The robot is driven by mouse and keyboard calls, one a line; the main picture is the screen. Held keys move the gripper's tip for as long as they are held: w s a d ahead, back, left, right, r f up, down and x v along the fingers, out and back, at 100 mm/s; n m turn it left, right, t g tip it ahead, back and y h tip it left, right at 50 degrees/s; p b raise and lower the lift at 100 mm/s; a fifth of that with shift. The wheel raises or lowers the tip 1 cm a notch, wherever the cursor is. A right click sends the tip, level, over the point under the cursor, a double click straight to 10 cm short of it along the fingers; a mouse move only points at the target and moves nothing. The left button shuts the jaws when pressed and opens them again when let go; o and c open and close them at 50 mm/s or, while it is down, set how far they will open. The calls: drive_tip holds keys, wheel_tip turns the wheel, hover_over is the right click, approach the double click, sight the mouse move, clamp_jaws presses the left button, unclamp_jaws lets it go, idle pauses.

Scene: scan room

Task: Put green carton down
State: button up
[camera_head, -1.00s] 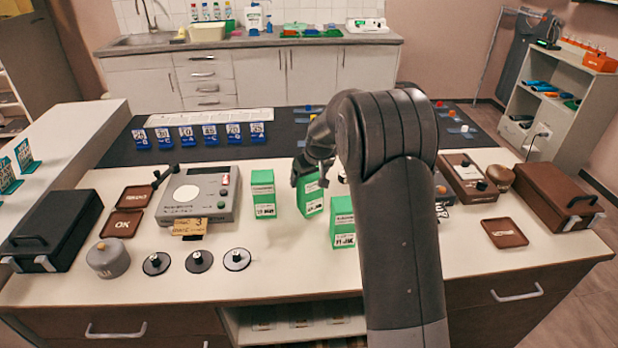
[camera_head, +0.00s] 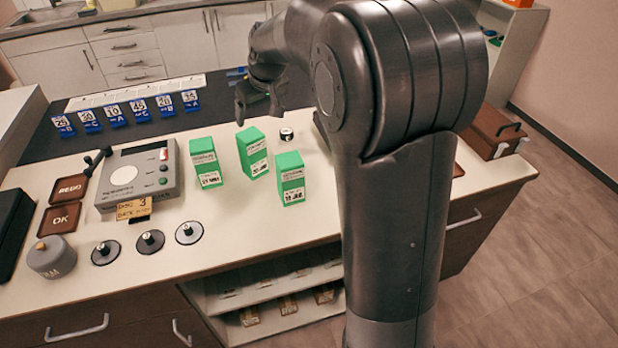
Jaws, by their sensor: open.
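Three green cartons with white labels stand upright on the white counter (camera_head: 105,265): a left one (camera_head: 206,163), a middle one (camera_head: 253,153) a little farther back, and a right one (camera_head: 291,178). My gripper (camera_head: 257,118) is open and empty, just behind and above the middle carton, with its fingers pointing down. It appears clear of all three cartons. My arm hides the counter to the right.
Blue numbered stands (camera_head: 113,115) line the dark mat. A small black-and-white cylinder (camera_head: 286,134) stands behind the right carton.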

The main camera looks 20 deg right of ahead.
drive_tip(key=s+d+r+m, duration=0.1)
drive_tip(key=s+r, duration=0.2)
drive_tip(key=s, duration=0.5)
drive_tip(key=s+d+r+m, duration=0.1)
drive_tip(key=s+r, duration=0.2)
drive_tip(key=s, duration=0.5)
drive_tip(key=s+d+f+m, duration=0.1)
drive_tip(key=s+f, duration=0.1)
drive_tip(key=s, duration=0.7)
drive_tip(key=s+d+f+m+t+h, duration=0.1)
drive_tip(key=s, duration=0.8)
drive_tip(key=shift+s+d+f+h, duration=0.15)
drive_tip(key=shift+d+f+h, duration=0.15)
drive_tip(key=shift+f, duration=0.1)
drive_tip(key=shift+o, duration=0.4)
drive_tip(key=g, duration=0.1)
hover_over(290, 169)
drive_tip(key=s, duration=0.1)
wheel_tip(290, 169, down, 9)
drive_tip(key=x, duration=1)
drive_tip(key=shift+w+d+f, duration=0.25)
drive_tip(key=shift+d+f, duration=0.05)
drive_tip(key=shift+d, duration=0.05)
